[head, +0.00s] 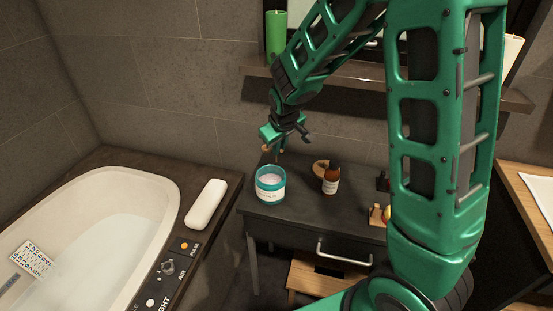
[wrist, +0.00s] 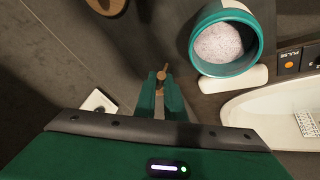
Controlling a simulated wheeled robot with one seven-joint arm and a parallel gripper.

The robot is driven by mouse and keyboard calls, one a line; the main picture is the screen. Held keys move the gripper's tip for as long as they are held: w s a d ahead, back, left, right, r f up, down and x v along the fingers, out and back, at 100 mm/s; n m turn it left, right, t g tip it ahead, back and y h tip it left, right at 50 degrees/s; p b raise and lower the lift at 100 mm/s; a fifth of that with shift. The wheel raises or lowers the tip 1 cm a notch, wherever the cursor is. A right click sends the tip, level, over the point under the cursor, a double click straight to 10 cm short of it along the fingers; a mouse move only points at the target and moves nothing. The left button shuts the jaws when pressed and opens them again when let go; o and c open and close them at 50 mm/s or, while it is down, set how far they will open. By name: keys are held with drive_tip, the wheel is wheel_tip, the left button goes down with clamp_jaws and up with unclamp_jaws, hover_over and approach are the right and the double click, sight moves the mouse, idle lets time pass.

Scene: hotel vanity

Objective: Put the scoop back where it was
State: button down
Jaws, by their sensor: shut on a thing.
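My gripper (head: 283,134) is shut on a small wooden scoop, above the back left of the dark vanity table (head: 300,211). In the wrist view the scoop (wrist: 162,74) sticks out between the fingertips (wrist: 161,92); its far end is small and partly hidden. A teal jar (head: 270,187) with a white label stands open on the table, below and in front of my gripper. In the wrist view the jar (wrist: 252,53) is at the upper right, full of pale grains. The scoop is apart from the jar.
A brown bottle (head: 331,181) stands right of the jar, with a round wooden piece (head: 319,167) behind it. A white cushion (head: 207,204) lies on the bathtub (head: 158,185) surround at left. A shelf (head: 350,79) with a green candle (head: 276,35) runs above the table.

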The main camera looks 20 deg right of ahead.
drive_tip(key=shift+w+d+f, duration=0.1)
drive_tip(key=shift+d+f, duration=0.1)
drive_tip(key=shift+f, duration=0.6)
drive_tip(key=shift+d+f, duration=0.2)
drive_tip(key=shift+f, duration=0.65)
drive_tip(key=shift+w+d+f, duration=0.1)
drive_tip(key=shift+d+f, duration=0.1)
drive_tip(key=shift+f, duration=0.6)
drive_tip(key=c, duration=1.8)
unclamp_jaws()
drive_tip(key=shift+c, duration=0.2)
drive_tip(key=shift+r, duration=0.1)
drive_tip(key=v, duration=1.2)
drive_tip(key=shift+s, duration=0.15)
